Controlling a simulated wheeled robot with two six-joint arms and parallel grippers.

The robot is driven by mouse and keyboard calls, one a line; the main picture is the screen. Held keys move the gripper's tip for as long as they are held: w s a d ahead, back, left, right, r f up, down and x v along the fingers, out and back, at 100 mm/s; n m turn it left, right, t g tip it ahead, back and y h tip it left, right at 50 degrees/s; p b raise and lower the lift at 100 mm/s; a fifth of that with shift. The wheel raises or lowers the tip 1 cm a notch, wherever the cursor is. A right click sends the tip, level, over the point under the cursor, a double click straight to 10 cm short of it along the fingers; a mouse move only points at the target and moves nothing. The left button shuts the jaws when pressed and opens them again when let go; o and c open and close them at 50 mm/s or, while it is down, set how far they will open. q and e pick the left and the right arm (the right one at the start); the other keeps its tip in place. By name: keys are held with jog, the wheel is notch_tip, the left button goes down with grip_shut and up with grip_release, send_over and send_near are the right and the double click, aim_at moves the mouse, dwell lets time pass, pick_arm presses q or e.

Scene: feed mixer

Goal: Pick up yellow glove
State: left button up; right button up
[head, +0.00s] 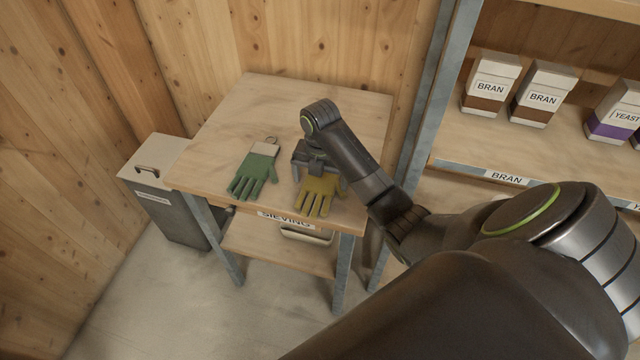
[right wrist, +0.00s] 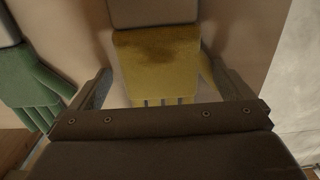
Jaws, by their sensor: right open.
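The yellow glove (head: 318,196) lies flat on the wooden table, its fingers toward the near edge. My right gripper (head: 318,166) is over its cuff end and hides part of it in the head view. In the right wrist view the glove (right wrist: 160,62) lies between my open right gripper's two fingers (right wrist: 168,90), with a brown stain near its pale cuff. I cannot tell whether the fingers touch it. My left gripper is in neither view.
A green glove (head: 255,174) with a pale cuff lies on the table (head: 232,118) left of the yellow one. A grey lidded bin (head: 160,165) stands left of the table. A shelf with bran boxes (head: 492,84) and a yeast box (head: 612,112) is at right.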

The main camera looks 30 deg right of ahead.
aim_at(320, 182)
jog(key=c, duration=1)
jog(key=shift+r, duration=0.15)
jog(key=shift+c, duration=0.2)
jog(key=shift+r, duration=0.25)
notch_tip(320, 182, up, 2)
jog(key=shift+r, duration=0.2)
notch_tip(320, 182, up, 7)
jog(key=p, duration=0.7)
